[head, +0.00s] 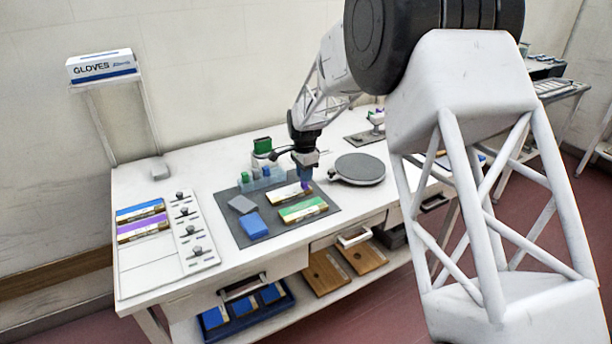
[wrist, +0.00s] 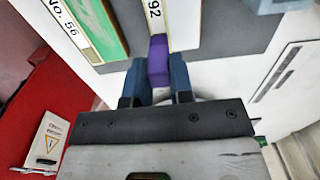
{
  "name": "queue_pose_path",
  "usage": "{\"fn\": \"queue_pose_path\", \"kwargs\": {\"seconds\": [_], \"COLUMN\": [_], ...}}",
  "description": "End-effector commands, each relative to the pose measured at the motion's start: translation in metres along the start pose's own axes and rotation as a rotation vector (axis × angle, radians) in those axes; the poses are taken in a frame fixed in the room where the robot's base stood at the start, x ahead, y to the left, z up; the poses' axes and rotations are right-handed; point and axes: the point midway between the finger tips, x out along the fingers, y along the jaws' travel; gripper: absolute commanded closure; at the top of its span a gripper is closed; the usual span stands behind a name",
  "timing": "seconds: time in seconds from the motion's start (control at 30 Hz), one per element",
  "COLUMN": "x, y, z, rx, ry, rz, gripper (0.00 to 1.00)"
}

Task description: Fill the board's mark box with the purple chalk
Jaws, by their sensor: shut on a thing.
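My gripper (head: 306,177) is low over the right part of the dark grey mat (head: 240,222). In the wrist view its two blue fingers (wrist: 158,82) are shut on the purple chalk (wrist: 158,58), a short block that sticks out past the fingertips. The chalk's tip is at the near end of a pale board (wrist: 199,22) whose label ends in "92". I cannot tell whether it touches the board, and no mark box can be made out. The pale board (head: 285,194) also shows on the mat in the head view, partly behind the gripper.
A green board (head: 303,209) labelled "No. 56" lies beside the pale one. A blue block (head: 253,226) and a grey block (head: 242,204) lie left on the mat. A chalk holder (head: 262,182) stands behind; a round dark plate (head: 358,169) is to the right.

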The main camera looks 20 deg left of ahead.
Motion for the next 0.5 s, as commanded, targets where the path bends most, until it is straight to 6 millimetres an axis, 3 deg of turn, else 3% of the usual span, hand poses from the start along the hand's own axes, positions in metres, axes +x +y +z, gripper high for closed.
{"fn": "queue_pose_path", "kwargs": {"seconds": [0.03, 0.5], "x": [-0.013, -0.053], "y": [-0.001, 0.0], "z": [0.0, 0.0], "rx": [0.0, -0.001], "ry": [0.001, 0.001], "rz": [-0.004, -0.004], "gripper": [1.0, 1.0]}}
